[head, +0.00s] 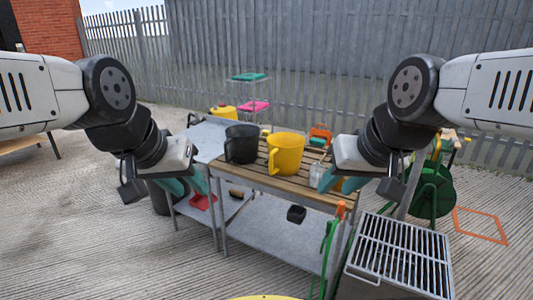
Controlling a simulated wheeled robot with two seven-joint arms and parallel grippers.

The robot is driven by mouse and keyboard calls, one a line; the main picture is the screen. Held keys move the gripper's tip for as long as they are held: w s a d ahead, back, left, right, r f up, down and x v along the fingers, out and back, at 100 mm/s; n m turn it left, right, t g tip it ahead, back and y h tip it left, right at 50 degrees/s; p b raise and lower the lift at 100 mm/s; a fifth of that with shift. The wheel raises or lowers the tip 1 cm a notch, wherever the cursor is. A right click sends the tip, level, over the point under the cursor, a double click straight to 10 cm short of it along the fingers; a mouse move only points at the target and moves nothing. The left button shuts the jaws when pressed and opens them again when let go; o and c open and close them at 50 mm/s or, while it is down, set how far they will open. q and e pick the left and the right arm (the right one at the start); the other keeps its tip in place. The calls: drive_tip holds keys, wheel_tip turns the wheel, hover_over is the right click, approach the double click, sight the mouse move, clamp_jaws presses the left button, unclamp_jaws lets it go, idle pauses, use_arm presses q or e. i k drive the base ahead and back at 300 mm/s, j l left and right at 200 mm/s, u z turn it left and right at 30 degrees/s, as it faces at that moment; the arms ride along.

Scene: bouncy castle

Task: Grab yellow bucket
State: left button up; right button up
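A yellow bucket (286,154) with a handle on its left side stands upright on the slatted wooden top of a table (258,180). A black bucket (241,144) stands just left of it. My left gripper (187,187) is left of the table's slatted top, apart from both buckets, with its teal fingers spread and nothing between them. My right gripper (339,184) is at the right end of the slatted top, right of the yellow bucket and apart from it. Its teal fingers look spread and empty.
A clear bottle (316,174) stands close to my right gripper. An orange item (320,132) is at the table's back right. A metal grill box (400,255) stands front right, a green reel (432,190) behind it. Another yellow container (223,112) is at the back.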

sight(285, 149)
drive_tip(key=i+l+u, duration=0.35)
drive_tip(key=i, duration=0.2)
drive_tip(key=i+l+u, duration=0.4)
drive_tip(key=i+l, duration=0.1)
drive_tip(key=i, duration=0.05)
